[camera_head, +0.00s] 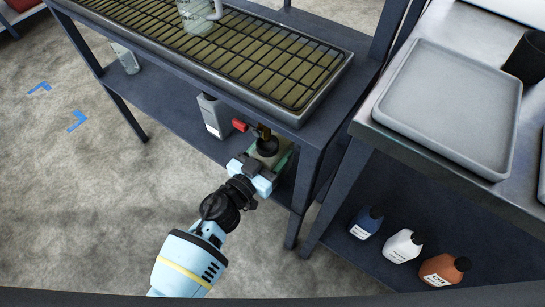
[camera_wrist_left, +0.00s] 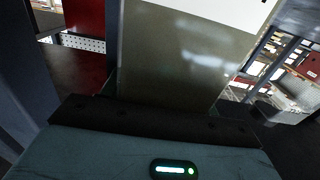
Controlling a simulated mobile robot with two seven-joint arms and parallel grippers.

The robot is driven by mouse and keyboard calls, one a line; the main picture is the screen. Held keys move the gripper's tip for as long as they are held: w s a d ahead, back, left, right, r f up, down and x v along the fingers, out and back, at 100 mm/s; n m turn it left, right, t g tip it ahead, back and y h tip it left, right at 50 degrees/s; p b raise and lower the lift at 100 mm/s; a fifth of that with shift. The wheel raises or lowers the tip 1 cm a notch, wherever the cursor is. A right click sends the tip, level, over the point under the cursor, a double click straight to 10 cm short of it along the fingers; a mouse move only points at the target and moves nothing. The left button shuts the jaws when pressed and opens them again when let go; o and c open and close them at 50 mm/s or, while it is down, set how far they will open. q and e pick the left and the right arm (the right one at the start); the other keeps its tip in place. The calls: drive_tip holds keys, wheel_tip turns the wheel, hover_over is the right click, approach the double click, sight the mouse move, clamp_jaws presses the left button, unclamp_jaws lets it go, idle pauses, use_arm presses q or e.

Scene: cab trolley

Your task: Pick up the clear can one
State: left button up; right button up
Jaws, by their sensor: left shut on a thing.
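The clear can (camera_head: 267,151) is at the lower shelf of the grated bench, near its front right leg. It has a dark top, and a brass-like part with a red piece shows just behind it. My left gripper (camera_head: 271,163) is shut on the can from the front and hides much of its body. In the left wrist view the can's translucent grey-olive wall (camera_wrist_left: 175,65) fills the middle, with part of a white label at the top. I cannot tell whether the can touches the shelf. My right gripper is in neither view.
A grey can (camera_head: 214,116) with a white label stands left on the shelf. The bench top bears a wire grate (camera_head: 255,50) and a clear jug (camera_head: 198,14). At right are a grey tray (camera_head: 450,105), a black cup (camera_head: 527,58), and blue (camera_head: 366,223), white (camera_head: 403,246) and orange (camera_head: 443,269) bottles below.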

use_arm(q)
drive_tip(key=shift+r, duration=0.15)
drive_tip(key=shift+c, duration=0.7)
drive_tip(key=shift+r, duration=0.15)
drive_tip(key=shift+r+p, duration=0.25)
drive_tip(key=shift+p, duration=0.2)
drive_tip(key=p+v, duration=0.2)
drive_tip(key=v, duration=1.6)
drive_tip(key=shift+p, duration=0.3)
